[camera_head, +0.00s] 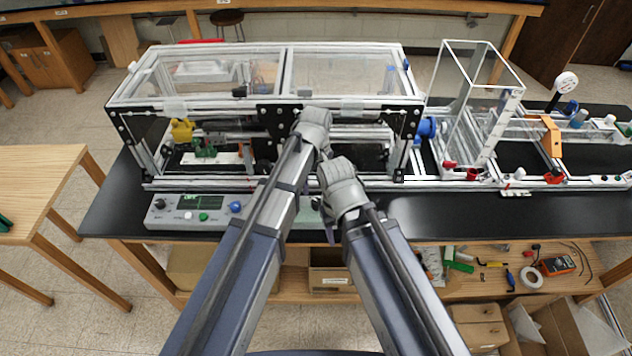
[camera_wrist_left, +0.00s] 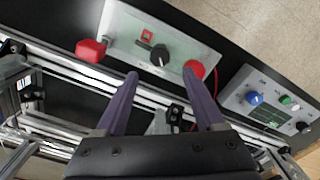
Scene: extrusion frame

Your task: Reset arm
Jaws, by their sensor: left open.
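My left arm (camera_head: 265,225) reaches up to the front of the extrusion frame, with its grey wrist (camera_head: 313,125) bent over. In the left wrist view, my left gripper (camera_wrist_left: 160,76) has its two purple fingers spread apart with nothing between them. They point towards a pale control panel (camera_wrist_left: 133,30) with a black knob and red buttons, and appear apart from it. In the head view the fingers are mostly hidden behind the arms. My right arm (camera_head: 400,285) ends in a grey wrist (camera_head: 343,190) close beside the left arm; its jaws are hidden.
The extrusion frame (camera_head: 280,104) with clear panels stands behind the arms on the black bench (camera_head: 110,208). A power supply box (camera_head: 217,218) sits at the front left; it also shows in the wrist view (camera_wrist_left: 243,80). A clear box frame (camera_head: 467,90) stands right. A lower shelf holds tools.

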